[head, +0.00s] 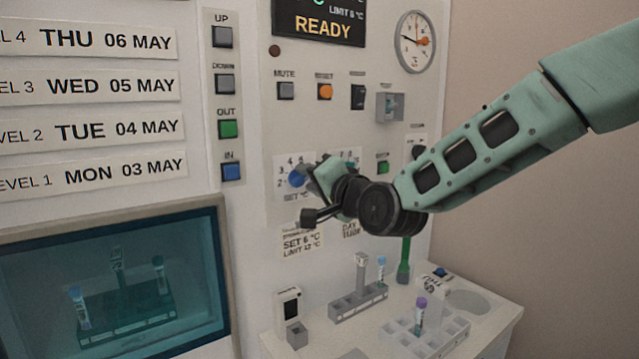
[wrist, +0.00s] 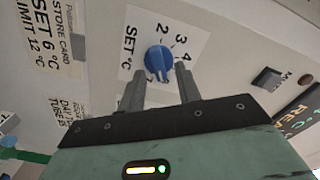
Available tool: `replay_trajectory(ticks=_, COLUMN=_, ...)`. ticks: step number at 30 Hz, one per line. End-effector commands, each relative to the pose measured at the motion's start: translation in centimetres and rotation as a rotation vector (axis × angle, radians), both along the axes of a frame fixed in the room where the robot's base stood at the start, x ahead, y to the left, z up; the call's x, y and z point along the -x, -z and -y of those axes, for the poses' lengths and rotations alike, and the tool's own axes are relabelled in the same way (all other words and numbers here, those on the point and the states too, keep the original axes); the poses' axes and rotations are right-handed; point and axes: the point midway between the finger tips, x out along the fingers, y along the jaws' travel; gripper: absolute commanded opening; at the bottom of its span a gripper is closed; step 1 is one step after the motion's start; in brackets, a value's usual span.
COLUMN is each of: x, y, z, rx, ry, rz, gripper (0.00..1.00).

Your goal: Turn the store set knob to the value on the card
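The blue store set knob (wrist: 158,60) sits on a white dial plate marked SET °C, with 2, 3 and 4 readable in the wrist view. It also shows in the head view (head: 297,178), partly beside my gripper. My gripper (wrist: 160,82) is open, its two fingers apart, with the fingertips close to the knob's lower edge on either side. I cannot tell whether they touch it. A pale mark shows on the knob's lower edge; its exact reading is unclear. The store card (head: 300,238) below the dial reads SET 6 °C, LIMIT 12 °C; it also shows in the wrist view (wrist: 48,30).
A second dial lies partly behind my gripper. MUTE (head: 286,91) and orange RESET (head: 325,91) buttons and a READY display (head: 320,22) are above. Tube racks (head: 358,300) stand on the shelf below. A dark window (head: 115,280) is at lower left.

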Motion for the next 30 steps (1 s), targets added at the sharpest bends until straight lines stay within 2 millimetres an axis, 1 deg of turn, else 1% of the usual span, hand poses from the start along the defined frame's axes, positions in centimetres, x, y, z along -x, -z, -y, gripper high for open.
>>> replay_trajectory(ticks=5, x=1.3, y=0.1, z=0.9, rx=0.002, ry=0.0, rz=0.002, gripper=0.34)
replay_trajectory(ticks=8, x=2.8, y=0.1, z=2.0, rx=0.004, ry=0.003, rz=0.005, gripper=0.34)
replay_trajectory(ticks=21, x=10.5, y=0.0, z=7.1, rx=0.006, ry=0.002, rz=0.004, gripper=0.34)
replay_trajectory(ticks=27, x=13.0, y=-0.1, z=8.8, rx=0.003, ry=0.001, rz=0.003, gripper=0.34)
replay_trajectory(ticks=30, x=13.8, y=0.0, z=9.3, rx=0.002, ry=0.001, rz=0.001, gripper=0.34)
